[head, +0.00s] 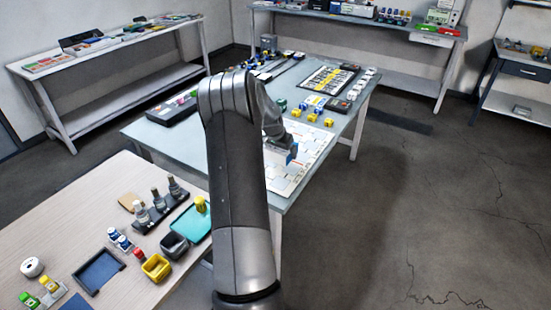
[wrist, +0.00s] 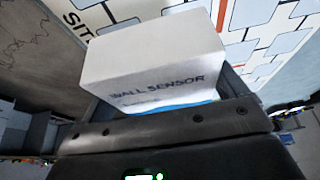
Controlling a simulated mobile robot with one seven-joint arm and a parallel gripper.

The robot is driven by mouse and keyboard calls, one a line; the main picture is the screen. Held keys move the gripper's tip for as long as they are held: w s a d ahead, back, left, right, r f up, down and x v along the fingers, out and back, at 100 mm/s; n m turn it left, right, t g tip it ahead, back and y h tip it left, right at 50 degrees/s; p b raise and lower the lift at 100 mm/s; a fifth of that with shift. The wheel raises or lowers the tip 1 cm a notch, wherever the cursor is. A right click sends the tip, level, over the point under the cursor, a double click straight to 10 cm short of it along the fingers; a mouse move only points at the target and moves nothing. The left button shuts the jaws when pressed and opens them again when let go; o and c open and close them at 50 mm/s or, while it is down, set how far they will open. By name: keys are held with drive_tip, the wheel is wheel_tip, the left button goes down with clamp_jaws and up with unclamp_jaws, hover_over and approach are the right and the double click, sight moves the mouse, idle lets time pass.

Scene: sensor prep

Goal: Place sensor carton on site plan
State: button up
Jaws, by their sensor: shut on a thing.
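The sensor carton is a white box marked "WALL SENSOR" with a blue lower edge. It fills the middle of the wrist view (wrist: 160,60), and in the head view a small blue and white part of it (head: 292,153) shows. My gripper (head: 283,146) is shut on the carton. The site plan (head: 312,152) is a white printed sheet with outlined rooms, lying on the middle table. It also shows behind the carton in the wrist view (wrist: 262,52). The carton is over the plan; I cannot tell whether it touches it. My arm hides the plan's left part.
Several yellow blocks (head: 312,118) stand behind the plan on the middle table (head: 345,122). A black tray (head: 329,80) lies farther back. The near wooden table (head: 95,200) holds bins, bottles and a teal tray (head: 190,225). Open floor lies to the right.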

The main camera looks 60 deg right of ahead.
sight(275, 165)
drive_tip(key=shift+w+f, duration=0.4)
drive_tip(key=shift+w, duration=0.2)
drive_tip(key=shift+w+f, duration=0.35)
drive_tip(key=shift+w, duration=0.2)
drive_tip(key=shift+f, duration=1.95)
drive_tip(key=shift+f, duration=0.15)
drive_tip(key=o, duration=0.8)
drive_tip(key=v, duration=1.2)
drive_tip(key=shift+a+r, duration=0.15)
drive_tip(key=shift+r, duration=0.1)
